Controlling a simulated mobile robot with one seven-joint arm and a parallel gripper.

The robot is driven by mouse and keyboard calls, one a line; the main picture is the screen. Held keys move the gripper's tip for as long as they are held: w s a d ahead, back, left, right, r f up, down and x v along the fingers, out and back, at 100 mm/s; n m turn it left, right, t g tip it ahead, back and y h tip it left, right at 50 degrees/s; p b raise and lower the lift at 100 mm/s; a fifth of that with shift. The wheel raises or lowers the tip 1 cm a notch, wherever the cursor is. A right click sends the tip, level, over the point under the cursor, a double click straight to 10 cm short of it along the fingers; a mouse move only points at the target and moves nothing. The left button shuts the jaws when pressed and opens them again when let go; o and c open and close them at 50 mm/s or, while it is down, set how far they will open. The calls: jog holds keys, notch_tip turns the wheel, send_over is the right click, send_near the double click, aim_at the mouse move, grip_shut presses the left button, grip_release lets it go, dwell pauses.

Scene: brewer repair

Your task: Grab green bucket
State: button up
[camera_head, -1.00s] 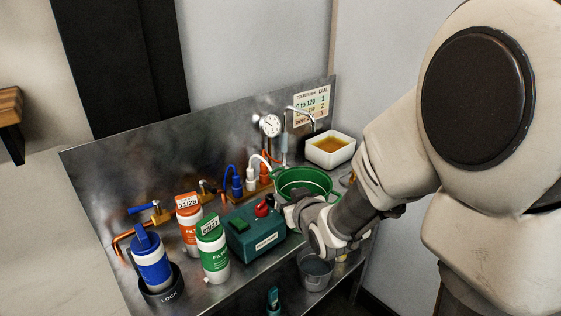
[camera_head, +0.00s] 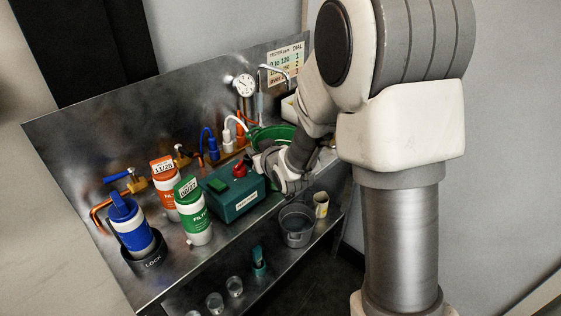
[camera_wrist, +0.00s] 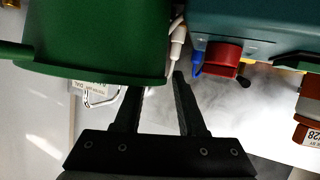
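The green bucket (camera_head: 276,134) stands at the far right end of the metal bench in the head view, partly hidden by my arm. In the wrist view, which is upside down, the bucket (camera_wrist: 95,45) fills the upper left. The left finger's tip is hidden behind the bucket's edge; the right finger shows beside the bucket. I cannot tell whether either finger touches it.
The teal box (camera_head: 236,199) with a red knob is close to my gripper. Orange (camera_head: 165,188), green (camera_head: 194,212) and blue (camera_head: 130,226) filters stand to the left. A pressure gauge (camera_head: 244,85) and hoses are behind. A grey bucket (camera_head: 297,226) is on the lower shelf.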

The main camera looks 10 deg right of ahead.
grip_shut()
jog(key=shift+s, duration=0.1)
dwell(1.2)
